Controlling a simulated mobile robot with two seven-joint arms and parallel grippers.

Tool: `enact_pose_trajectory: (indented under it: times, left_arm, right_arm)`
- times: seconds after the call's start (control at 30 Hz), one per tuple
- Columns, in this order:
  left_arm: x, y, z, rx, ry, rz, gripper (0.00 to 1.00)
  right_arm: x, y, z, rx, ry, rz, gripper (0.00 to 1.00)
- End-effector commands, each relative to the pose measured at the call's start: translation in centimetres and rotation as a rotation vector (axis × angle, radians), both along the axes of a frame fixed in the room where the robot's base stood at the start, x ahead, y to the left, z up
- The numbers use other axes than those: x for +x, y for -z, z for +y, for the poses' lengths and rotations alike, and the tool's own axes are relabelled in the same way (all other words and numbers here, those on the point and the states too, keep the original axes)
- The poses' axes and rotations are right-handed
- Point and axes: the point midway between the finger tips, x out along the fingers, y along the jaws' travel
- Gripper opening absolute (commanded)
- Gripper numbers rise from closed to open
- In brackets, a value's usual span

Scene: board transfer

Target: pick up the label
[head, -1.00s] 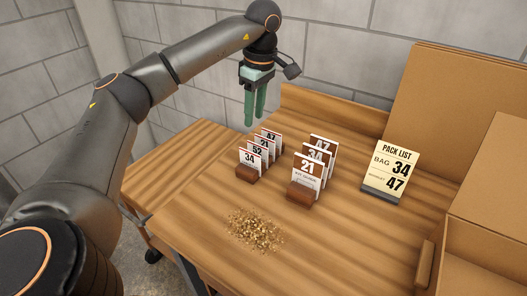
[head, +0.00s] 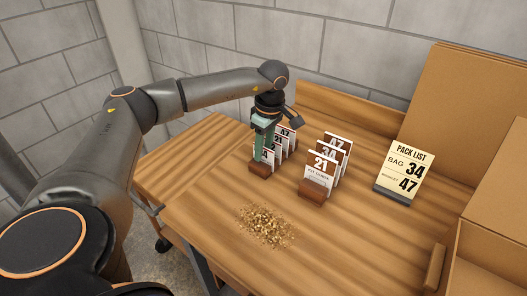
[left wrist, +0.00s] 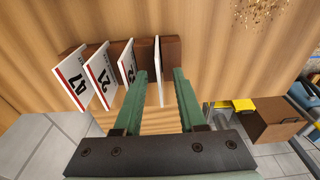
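The left label rack (head: 259,169) is a row of brown blocks holding several white numbered labels. In the left wrist view, labels 47 (left wrist: 73,80), 21 (left wrist: 100,76) and probably 52 (left wrist: 127,65) stand in a row, with the end label (left wrist: 157,72) seen edge-on. My left gripper (head: 261,162) is down at the front of this rack, its green fingers open. In the left wrist view its fingers (left wrist: 160,80) lie on either side of the end label, with gaps visible. The fingers partly hide the front labels in the head view. My right gripper is out of view.
A second rack (head: 312,190) with labels 21, 34 and 47 stands to the right. A pack list sign (head: 405,172) reads bag 34 and 47. Loose granules (head: 266,226) lie in front. Cardboard boxes (head: 490,225) fill the right side.

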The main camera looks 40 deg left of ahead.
Motion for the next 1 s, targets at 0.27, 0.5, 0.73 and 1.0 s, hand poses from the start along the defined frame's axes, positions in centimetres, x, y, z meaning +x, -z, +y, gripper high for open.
enact_pose_trajectory:
  times: [0.27,0.5,0.73,1.0]
  left_arm:
    - [0.0,0.07,0.06,0.0,-0.001,0.0,0.33]
    - [0.0,0.05,0.06,0.0,-0.001,0.0,0.06]
    - [0.01,0.04,0.05,0.0,0.0,0.0,0.0]
    - [0.02,0.05,0.04,0.0,0.0,0.0,0.0]
  right_arm:
    - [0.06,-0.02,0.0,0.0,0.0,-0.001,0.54]
    - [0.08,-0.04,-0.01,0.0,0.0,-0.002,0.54]
    - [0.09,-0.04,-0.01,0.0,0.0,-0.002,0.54]
    - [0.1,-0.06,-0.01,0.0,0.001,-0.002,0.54]
